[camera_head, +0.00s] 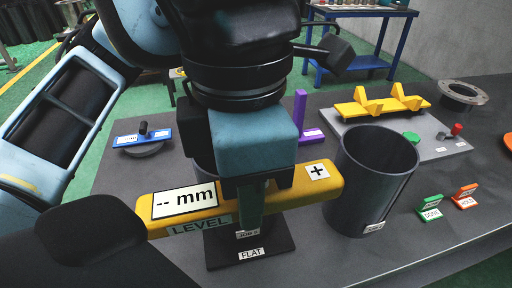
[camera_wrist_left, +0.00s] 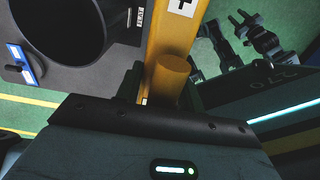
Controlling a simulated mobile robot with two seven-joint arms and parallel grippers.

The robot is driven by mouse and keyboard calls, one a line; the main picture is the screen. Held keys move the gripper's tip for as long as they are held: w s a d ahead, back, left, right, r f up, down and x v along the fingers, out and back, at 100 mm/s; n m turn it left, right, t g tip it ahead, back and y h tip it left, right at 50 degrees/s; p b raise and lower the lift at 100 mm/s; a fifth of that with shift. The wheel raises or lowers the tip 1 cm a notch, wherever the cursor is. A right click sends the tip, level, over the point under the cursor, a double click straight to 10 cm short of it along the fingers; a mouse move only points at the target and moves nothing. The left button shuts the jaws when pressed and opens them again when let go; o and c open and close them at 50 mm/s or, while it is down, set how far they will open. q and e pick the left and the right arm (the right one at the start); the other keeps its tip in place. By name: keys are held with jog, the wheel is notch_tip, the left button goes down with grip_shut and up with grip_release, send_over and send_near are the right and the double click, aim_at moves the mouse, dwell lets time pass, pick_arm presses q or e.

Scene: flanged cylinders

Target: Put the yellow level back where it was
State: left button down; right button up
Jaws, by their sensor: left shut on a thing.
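The yellow level (camera_head: 325,184) has a "-- mm" display, a "LEVEL" label and a plus mark. My left gripper (camera_head: 251,205) points down and is shut on its middle, with the level nearly horizontal across the picture. In the left wrist view, the level (camera_wrist_left: 176,38) runs up between the fingers of my left gripper (camera_wrist_left: 168,88). The level appears above the black plate marked "FLAT" (camera_head: 268,253); whether they touch cannot be told. A dark cylinder behind the gripper is mostly hidden. My right gripper is not in view.
An open grey cylinder (camera_head: 350,185) stands right of the level. Behind it, a yellow cradle (camera_head: 382,105) sits on a grey plate (camera_head: 440,142). A purple upright (camera_head: 300,115), blue-topped gauge (camera_head: 143,138), flange ring (camera_head: 462,94), green sign (camera_head: 430,207) and orange sign (camera_head: 466,197) stand around.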

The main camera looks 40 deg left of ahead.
pick_arm(q)
jog(key=w+a+f, duration=0.4)
jog(key=w+a, duration=0.7)
jog(key=shift+w+f, duration=0.2)
jog(key=shift+f, duration=0.1)
jog(key=shift+f, duration=0.25)
jog(key=c, duration=0.9)
grip_release()
jog(key=shift+b, duration=0.3)
